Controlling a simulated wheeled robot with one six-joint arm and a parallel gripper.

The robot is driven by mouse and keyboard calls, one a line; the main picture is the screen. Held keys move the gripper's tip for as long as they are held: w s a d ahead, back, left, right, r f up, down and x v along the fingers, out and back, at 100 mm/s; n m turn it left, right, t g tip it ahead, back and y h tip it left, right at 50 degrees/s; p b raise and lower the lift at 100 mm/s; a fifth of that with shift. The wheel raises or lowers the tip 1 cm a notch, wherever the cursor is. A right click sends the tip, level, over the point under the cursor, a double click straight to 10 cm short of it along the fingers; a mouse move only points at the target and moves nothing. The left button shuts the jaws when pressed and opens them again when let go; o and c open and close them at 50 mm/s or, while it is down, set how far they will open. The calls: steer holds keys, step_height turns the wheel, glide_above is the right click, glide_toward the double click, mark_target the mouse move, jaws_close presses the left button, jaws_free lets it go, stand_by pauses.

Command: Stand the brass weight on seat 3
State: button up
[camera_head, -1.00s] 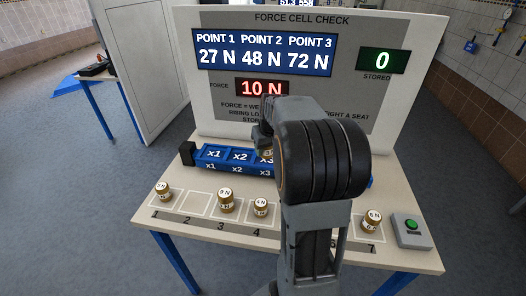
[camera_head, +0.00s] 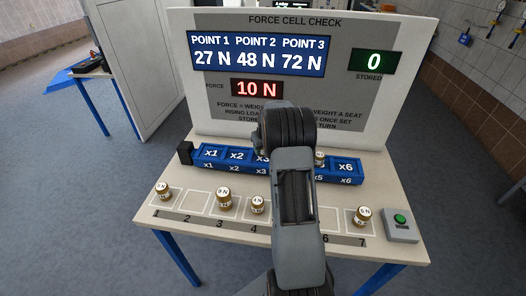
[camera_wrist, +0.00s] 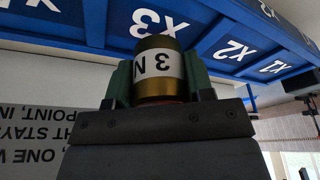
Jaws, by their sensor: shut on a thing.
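My gripper (camera_wrist: 158,85) is shut on a brass weight (camera_wrist: 154,88) with a white band reading 3 N, upside down in the wrist view. The blue rail (camera_head: 192,160) has seats marked x1 to x6 and lies along the back of the table. I cannot tell whether the weight touches the rail. In the head view my arm hides the gripper, the held weight and part of the rail around x4. Another brass weight (camera_head: 319,160) stands at seat x5.
Brass weights stand in front at marks 1 (camera_head: 163,193), 3 (camera_head: 224,200), 4 (camera_head: 257,205) and 7 (camera_head: 362,217). Mark 2 is bare; mark 5 is hidden. The display board (camera_head: 350,120) stands behind, showing force 10 N. A green button box (camera_head: 401,225) is at right.

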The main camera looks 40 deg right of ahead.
steer(key=shift+f, duration=1.05)
steer(key=shift+f, duration=0.15)
steer(key=o, duration=1.1)
